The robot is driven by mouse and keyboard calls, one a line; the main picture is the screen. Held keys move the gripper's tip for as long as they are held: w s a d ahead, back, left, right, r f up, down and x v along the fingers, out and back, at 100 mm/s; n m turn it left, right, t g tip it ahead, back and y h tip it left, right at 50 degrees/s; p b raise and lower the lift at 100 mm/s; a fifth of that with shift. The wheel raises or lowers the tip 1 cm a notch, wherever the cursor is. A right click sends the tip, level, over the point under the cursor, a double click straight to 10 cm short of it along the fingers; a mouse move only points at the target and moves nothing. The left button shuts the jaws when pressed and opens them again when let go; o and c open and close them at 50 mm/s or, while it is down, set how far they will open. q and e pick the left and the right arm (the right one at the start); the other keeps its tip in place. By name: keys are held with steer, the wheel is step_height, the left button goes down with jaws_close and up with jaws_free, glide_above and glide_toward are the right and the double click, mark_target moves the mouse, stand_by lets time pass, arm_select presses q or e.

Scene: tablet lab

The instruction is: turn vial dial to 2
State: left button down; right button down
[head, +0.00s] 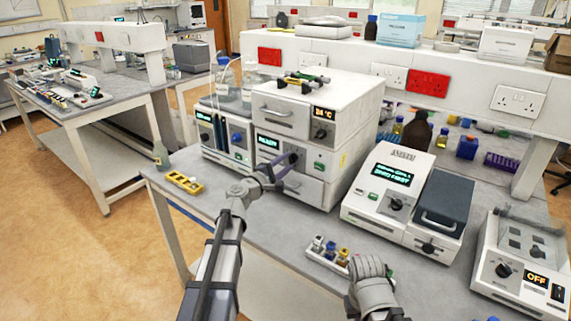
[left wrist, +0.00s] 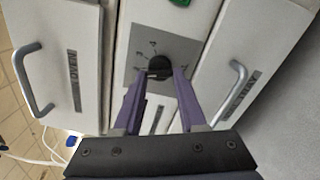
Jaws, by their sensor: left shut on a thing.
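The black dial (left wrist: 159,67) sits on a grey plate with marks around it, in the left wrist view. I cannot read its setting. My left gripper (left wrist: 160,77) has its purple fingers on either side of the dial and is shut on it. In the head view the left gripper (head: 288,162) is against the middle panel of the white stacked unit (head: 325,145), and it hides the dial there. A small display (head: 268,141) glows on that panel. My right gripper (head: 370,275) is low in the head view, its fingers not clear to see.
A white device with a dark lid (head: 443,203) stands right of the unit. A small rack of vials (head: 328,254) lies in front. A yellow tray (head: 185,182) and a bottle (head: 161,156) are near the left edge. Drawer handles (left wrist: 238,90) flank the dial panel.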

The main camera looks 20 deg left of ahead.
arm_select(q)
steer(key=shift+c, duration=2.3)
jaws_free()
steer(key=shift+s+a, duration=0.1)
steer(key=shift+s, duration=0.05)
steer(key=v, duration=0.7)
steer(key=shift+s, duration=0.25)
steer(key=shift+a, duration=0.1)
